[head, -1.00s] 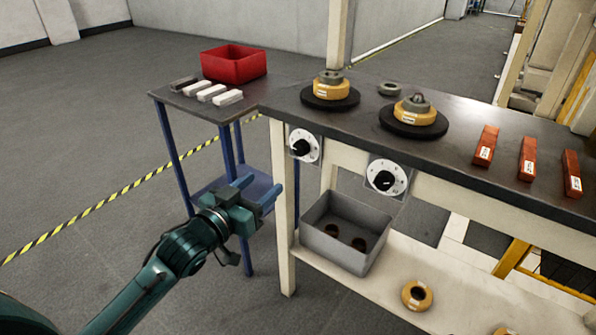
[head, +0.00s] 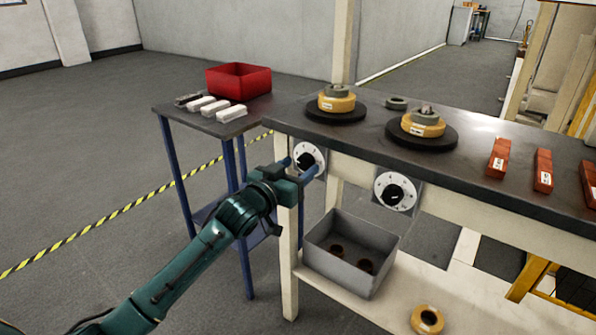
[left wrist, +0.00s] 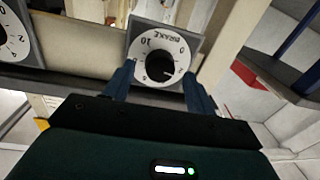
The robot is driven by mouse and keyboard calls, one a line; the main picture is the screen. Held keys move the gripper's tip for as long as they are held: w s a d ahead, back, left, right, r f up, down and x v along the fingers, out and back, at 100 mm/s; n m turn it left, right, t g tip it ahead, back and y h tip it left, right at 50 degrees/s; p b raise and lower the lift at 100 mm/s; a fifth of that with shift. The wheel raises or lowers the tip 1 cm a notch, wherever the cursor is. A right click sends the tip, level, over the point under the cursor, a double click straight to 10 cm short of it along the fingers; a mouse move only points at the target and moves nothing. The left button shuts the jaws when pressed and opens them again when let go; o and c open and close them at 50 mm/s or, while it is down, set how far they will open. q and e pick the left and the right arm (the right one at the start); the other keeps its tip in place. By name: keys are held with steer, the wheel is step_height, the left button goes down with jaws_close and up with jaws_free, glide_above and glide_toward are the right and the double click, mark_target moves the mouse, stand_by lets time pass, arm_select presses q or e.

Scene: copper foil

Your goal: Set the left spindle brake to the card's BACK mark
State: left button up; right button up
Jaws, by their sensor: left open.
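The left spindle brake is a black knob on a white numbered dial (head: 316,155) on the front of the bench. In the left wrist view the same dial (left wrist: 160,48) faces me, marked BRAKE, its black knob (left wrist: 160,67) between my fingers. My left gripper (head: 297,168) is open just in front of it, fingers on either side and holding nothing; I cannot tell whether they touch. The left spindle (head: 336,100) carries a yellow roll on a black disc. The card with the BACK mark is not identifiable. My right gripper is not in view.
A second dial (head: 395,191) sits to the right, below the other spindle (head: 422,128). A grey bin (head: 350,262) stands on the lower shelf. A red bin (head: 238,79) and several pale blocks are on the side table (head: 195,118). Several red-orange blocks lie at the bench's right.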

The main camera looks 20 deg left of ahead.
arm_select(q)
steer(key=shift+w+d, duration=0.15)
steer(key=shift+w, duration=0.2)
steer(key=shift+c, duration=0.3)
steer(key=c, duration=0.9)
